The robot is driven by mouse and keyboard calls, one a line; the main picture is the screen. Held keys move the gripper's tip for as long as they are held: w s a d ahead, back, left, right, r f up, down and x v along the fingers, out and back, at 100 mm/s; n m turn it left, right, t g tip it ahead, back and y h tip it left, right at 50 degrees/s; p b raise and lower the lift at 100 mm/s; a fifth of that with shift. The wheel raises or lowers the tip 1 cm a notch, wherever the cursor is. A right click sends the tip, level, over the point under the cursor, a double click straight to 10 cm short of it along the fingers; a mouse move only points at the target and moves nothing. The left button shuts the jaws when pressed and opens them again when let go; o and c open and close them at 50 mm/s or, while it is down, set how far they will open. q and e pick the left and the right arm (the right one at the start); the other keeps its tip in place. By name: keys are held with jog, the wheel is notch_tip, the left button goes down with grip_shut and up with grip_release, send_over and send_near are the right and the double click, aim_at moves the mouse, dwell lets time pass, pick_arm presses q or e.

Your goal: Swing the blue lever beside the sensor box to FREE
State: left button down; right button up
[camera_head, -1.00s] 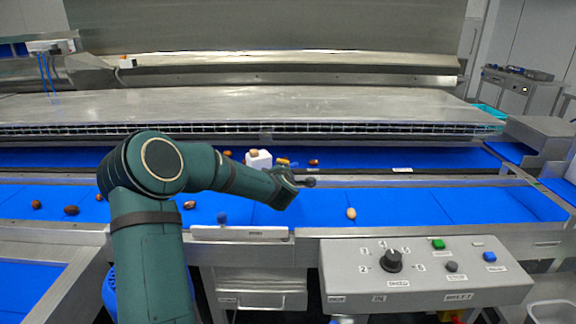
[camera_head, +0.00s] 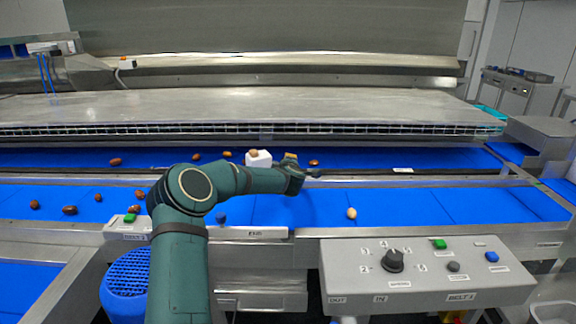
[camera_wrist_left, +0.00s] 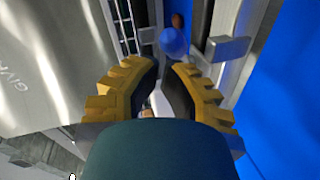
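A blue round knob (camera_wrist_left: 174,42) shows in the left wrist view just beyond my fingertips, apart from them. I take it for the lever's end; its shaft and any FREE marking cannot be made out. In the head view that spot is hidden behind my gripper. My left gripper (camera_wrist_left: 162,72) has yellow-backed fingers with dark pads, with a gap between them and nothing held. In the head view my left gripper (camera_head: 300,174) is over the strip between the two belts. A white box (camera_head: 259,160), perhaps the sensor box, stands just left of it. My right gripper is out of view.
Another blue knob (camera_head: 221,218) sits at the near belt's front edge. A grey block (camera_wrist_left: 228,48) is right of the wrist-view knob. A control panel (camera_head: 350,285) stands front right.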

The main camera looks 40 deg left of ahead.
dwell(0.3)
pick_arm(q)
jog(key=shift+w+d+n+g+y+p, duration=0.2)
jog(key=shift+n+g+y+p, duration=0.1)
jog(key=shift+n+y+p, duration=0.1)
